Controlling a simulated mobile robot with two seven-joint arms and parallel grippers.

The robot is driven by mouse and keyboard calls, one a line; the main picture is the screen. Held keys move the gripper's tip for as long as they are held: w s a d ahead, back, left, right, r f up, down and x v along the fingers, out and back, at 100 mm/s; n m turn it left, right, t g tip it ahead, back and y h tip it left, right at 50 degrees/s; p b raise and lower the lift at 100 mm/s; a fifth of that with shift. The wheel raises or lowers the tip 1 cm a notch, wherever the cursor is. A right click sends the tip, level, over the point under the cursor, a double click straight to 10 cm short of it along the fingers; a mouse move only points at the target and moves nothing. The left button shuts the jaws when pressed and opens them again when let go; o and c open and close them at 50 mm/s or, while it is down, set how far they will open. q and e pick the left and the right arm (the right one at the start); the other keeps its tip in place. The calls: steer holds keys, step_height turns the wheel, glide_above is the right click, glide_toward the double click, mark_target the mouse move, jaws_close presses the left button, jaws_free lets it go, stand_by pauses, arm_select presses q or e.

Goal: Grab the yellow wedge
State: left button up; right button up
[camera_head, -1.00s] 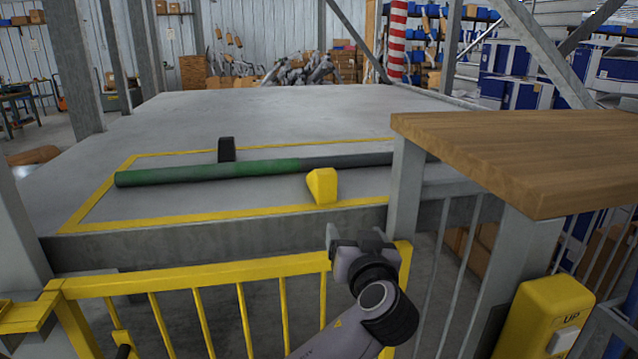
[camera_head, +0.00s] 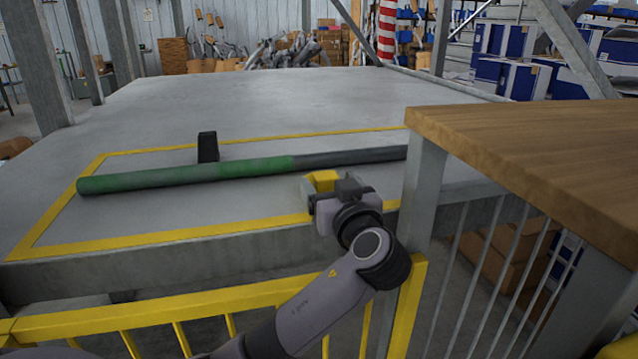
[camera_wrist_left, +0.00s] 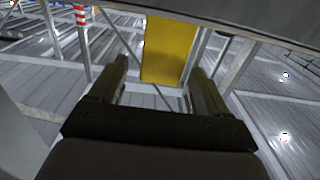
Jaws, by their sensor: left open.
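The yellow wedge (camera_head: 322,180) stands on the grey platform (camera_head: 150,235) near its front edge, close to the green and grey pipe (camera_head: 190,173). My left gripper (camera_head: 328,189) is at the wedge from the front and hides its lower part. In the left wrist view the wedge (camera_wrist_left: 168,48) shows ahead, between the two spread fingers of the left gripper (camera_wrist_left: 159,68). The gripper is open, with a gap to each side of the wedge in that view. Whether the fingertips reach past its near face is unclear. My right gripper is not in view.
A black wedge (camera_head: 208,147) stands behind the pipe. A yellow railing (camera_head: 150,318) runs below the platform's front edge. A wooden top (camera_head: 540,150) on a grey post (camera_head: 424,185) stands close on the right.

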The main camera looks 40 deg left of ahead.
arm_select(q)
steer(key=p+x, duration=0.2)
steer(key=x, duration=0.3)
steer(key=shift+w+a+r, duration=0.1)
steer(key=shift+a, duration=0.1)
steer(key=shift+w+a, duration=0.15)
steer(key=shift+a, duration=0.05)
steer(key=c, duration=1.2)
